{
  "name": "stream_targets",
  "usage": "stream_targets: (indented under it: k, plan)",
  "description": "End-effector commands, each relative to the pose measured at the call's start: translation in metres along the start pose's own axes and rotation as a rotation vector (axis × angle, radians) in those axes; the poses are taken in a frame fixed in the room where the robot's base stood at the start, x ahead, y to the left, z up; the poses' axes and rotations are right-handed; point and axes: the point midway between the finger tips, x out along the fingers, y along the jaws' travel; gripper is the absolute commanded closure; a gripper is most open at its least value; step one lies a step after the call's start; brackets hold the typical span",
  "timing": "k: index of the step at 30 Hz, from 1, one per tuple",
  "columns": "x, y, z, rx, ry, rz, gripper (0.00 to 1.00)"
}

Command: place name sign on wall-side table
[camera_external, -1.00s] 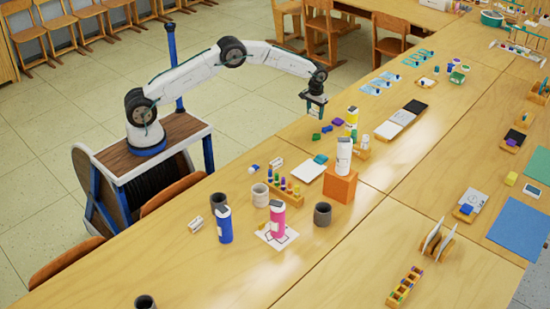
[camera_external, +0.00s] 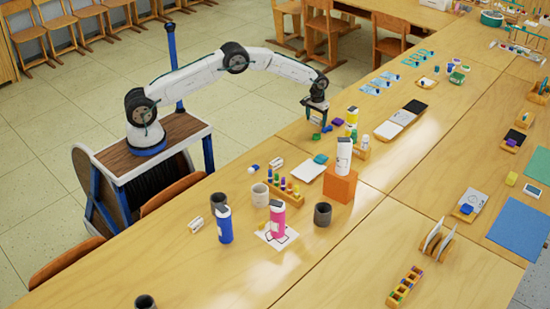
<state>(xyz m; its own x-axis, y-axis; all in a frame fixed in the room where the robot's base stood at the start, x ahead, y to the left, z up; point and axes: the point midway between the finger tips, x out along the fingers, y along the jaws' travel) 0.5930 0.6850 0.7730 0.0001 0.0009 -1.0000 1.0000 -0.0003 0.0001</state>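My gripper (camera_external: 316,118) is over the near long table (camera_external: 185,262), just above or at a green block (camera_external: 316,137) and a blue block (camera_external: 327,129). Whether its fingers are apart or touch a block is too small to tell. Two small white pieces that may be name signs are on the same table: one (camera_external: 195,225) left of the blue bottle, one (camera_external: 276,166) near the white pad. Any writing on them is too small to read. A second row of tables (camera_external: 455,165) joins on the right; no wall shows beside it.
An orange block (camera_external: 341,184) with a white bottle (camera_external: 344,155) on it stands near my gripper. A blue bottle (camera_external: 224,225), a pink bottle (camera_external: 277,219) and dark cups (camera_external: 322,214) stand closer to the camera. Chairs (camera_external: 172,191) line the table's left edge.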

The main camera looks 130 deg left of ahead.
Motion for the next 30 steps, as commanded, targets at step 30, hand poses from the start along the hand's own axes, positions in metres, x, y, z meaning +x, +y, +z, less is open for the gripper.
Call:
stream_targets:
  k: [30]
  plan:
    - [-0.123, 0.0, 0.0, 0.0, 0.0, 0.0, 0.23]
